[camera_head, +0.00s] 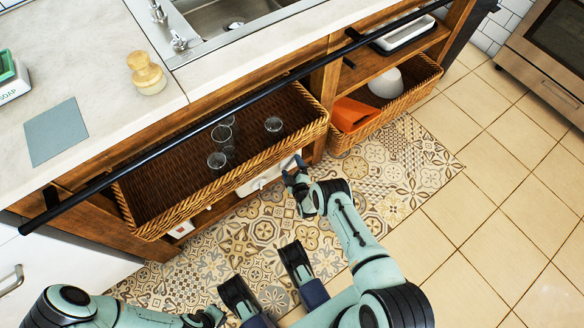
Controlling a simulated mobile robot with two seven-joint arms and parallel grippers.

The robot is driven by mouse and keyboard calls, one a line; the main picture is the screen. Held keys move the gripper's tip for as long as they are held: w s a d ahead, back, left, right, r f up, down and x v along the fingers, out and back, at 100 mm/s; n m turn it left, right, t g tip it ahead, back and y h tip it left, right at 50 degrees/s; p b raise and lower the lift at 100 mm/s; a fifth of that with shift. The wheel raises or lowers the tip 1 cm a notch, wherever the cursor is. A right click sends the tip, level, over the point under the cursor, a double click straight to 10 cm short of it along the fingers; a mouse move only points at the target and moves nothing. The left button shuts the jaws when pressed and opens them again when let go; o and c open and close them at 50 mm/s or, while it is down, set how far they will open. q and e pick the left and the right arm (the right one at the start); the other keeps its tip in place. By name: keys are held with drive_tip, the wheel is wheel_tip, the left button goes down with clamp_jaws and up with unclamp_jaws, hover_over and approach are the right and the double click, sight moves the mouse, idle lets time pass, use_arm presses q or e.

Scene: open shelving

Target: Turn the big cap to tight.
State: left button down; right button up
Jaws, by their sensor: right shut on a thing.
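My right gripper (295,172) is low in front of the shelving, just below the right front of the wicker basket. It is shut at the right end of a white object (264,180) under the basket. The big cap is too small and too covered by the fingers to make out clearly, so its turn position cannot be read. My left arm (70,306) comes in at the bottom left. Its gripper does not show clearly.
The wicker basket (222,187) above holds several glasses (217,160). A second basket (393,113) at right holds an orange thing (352,114) and a white bowl (386,82). A black rail (231,112) runs along the counter front. The tiled floor (490,220) at right is clear.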

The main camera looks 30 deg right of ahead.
drive_tip(key=shift+d+r+m+y, duration=0.15)
drive_tip(key=shift+m+y, duration=0.35)
drive_tip(key=shift+m, duration=0.5)
use_arm(q)
drive_tip(key=shift+s+a+f+g+b, duration=0.1)
drive_tip(key=shift+s+f+g+b, duration=0.3)
drive_tip(key=shift+s, duration=0.4)
drive_tip(key=shift+s+a+f+g+b, duration=0.1)
drive_tip(key=shift+s+f+g+b, duration=0.1)
drive_tip(key=shift+s+f+b, duration=0.4)
use_arm(e)
drive_tip(key=shift+d+m+g+y, duration=0.2)
drive_tip(key=shift+m+y, duration=0.6)
drive_tip(key=shift+m, duration=0.35)
drive_tip(key=shift+d+m+g+y, duration=0.1)
drive_tip(key=shift+m+g+y, duration=0.1)
drive_tip(key=shift+m+y, duration=0.8)
use_arm(q)
drive_tip(key=shift+s+r, duration=0.2)
drive_tip(key=shift+s, duration=0.05)
use_arm(e)
drive_tip(key=shift+m, duration=0.25)
drive_tip(key=o, duration=0.7)
